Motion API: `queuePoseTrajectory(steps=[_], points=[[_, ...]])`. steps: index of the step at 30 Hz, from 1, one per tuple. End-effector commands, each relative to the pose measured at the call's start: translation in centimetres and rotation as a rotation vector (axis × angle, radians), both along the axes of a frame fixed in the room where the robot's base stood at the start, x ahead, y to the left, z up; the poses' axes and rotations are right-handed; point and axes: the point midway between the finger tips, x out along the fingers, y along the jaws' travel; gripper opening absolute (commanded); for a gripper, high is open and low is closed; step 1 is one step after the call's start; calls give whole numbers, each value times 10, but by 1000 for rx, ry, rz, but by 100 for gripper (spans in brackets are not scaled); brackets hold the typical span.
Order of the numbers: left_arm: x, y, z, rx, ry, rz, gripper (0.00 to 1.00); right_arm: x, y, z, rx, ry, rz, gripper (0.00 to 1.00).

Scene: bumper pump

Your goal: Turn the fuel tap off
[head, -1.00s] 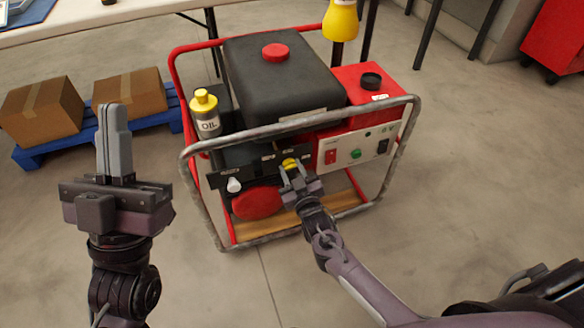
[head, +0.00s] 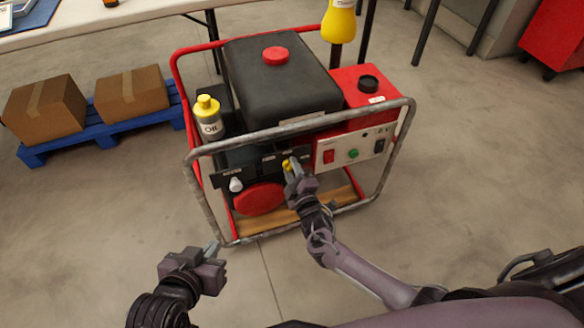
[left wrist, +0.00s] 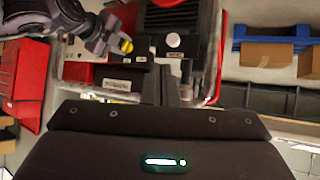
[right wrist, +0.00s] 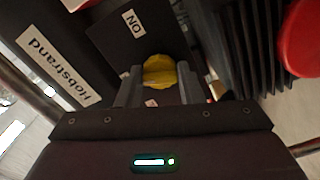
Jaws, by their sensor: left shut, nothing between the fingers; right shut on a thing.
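The fuel tap is a small yellow knob (head: 287,164) on the dark front panel of a red-framed generator (head: 285,85). My right gripper (head: 291,166) is shut on it. In the right wrist view the yellow knob (right wrist: 160,71) sits between the two fingertips, near a white "ON" label (right wrist: 133,23). The knob's far side and its exact angle are hidden. My left gripper (head: 214,248) is shut and empty, low in front of the generator's left corner and apart from it. The left wrist view shows the yellow knob (left wrist: 126,45) at my right gripper.
A grey tube rail (head: 300,127) crosses above the panel. A white knob (head: 235,185) and a red round cover (head: 258,199) are left of and below the tap. Boxes on a blue pallet (head: 88,128) are further left.

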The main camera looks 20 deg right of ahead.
Motion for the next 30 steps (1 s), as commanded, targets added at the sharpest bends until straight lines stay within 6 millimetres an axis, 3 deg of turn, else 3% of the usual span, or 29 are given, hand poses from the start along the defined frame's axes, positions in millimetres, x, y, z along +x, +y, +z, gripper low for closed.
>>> queuePoseTrajectory(steps=[6, 13, 30], points=[[-34, 8, -34, 77, 194, -18, 0, 0, 0, 1, -181, -5, 2, 11], [-60, 15, -54, 132, 329, -32, 0, -1, 0, 0, -317, -9, 2, 11], [-62, 19, -56, 145, 351, -27, 0, -1, 0, 0, -415, -13, 2, 11]])
